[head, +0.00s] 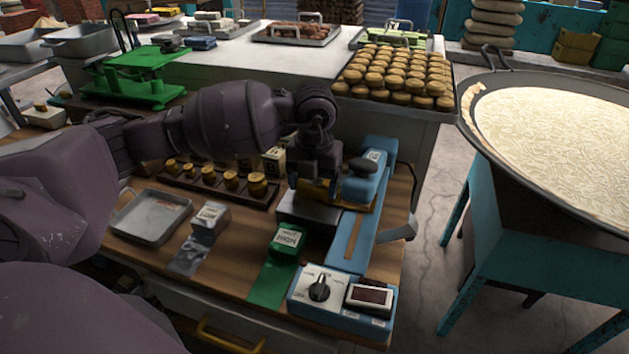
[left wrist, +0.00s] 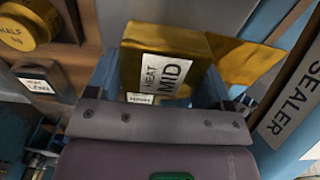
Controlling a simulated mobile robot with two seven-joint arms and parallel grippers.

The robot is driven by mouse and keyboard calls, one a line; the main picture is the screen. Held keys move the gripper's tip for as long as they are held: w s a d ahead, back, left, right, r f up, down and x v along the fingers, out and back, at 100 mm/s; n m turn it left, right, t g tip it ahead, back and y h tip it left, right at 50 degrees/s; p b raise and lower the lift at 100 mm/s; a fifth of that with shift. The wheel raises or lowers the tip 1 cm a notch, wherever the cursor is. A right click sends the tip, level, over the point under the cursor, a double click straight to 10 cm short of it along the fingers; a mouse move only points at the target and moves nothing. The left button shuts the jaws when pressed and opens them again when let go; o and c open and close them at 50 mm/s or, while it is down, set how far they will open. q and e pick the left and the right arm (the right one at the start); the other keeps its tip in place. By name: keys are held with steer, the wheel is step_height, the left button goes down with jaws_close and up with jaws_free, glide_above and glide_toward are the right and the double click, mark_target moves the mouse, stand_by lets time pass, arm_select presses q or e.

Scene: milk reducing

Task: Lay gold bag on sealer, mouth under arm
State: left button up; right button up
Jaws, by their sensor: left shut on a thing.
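My left gripper (head: 318,192) is over the right part of the wooden bench, at the blue sealer. It is shut on the gold bag (left wrist: 185,45), whose label reads HEAT MID. In the left wrist view the bag's flat gold end (left wrist: 248,58) points right, towards the sealer (left wrist: 268,150). In the head view the gripper mostly hides the bag; a gold strip (head: 315,188) shows below the jaws. I cannot tell whether the mouth is under the arm. My right gripper is not in view.
A silver bag (head: 208,222) marked LOW and a green bag (head: 282,250) marked HIGH lie left of the sealer's control box (head: 340,302). A metal tray (head: 150,218) lies farther left. Brass weights (head: 232,180) stand in a rack behind. A wide pan (head: 545,130) stands right.

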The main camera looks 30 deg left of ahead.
arm_select(q)
steer(key=shift+f, duration=0.15)
steer(key=o, duration=1)
steer(key=shift+c, duration=0.2)
step_height(320, 180, up, 10)
steer(key=shift+f+p, duration=0.25)
steer(key=shift+p, duration=0.1)
steer(key=shift+r, duration=0.65)
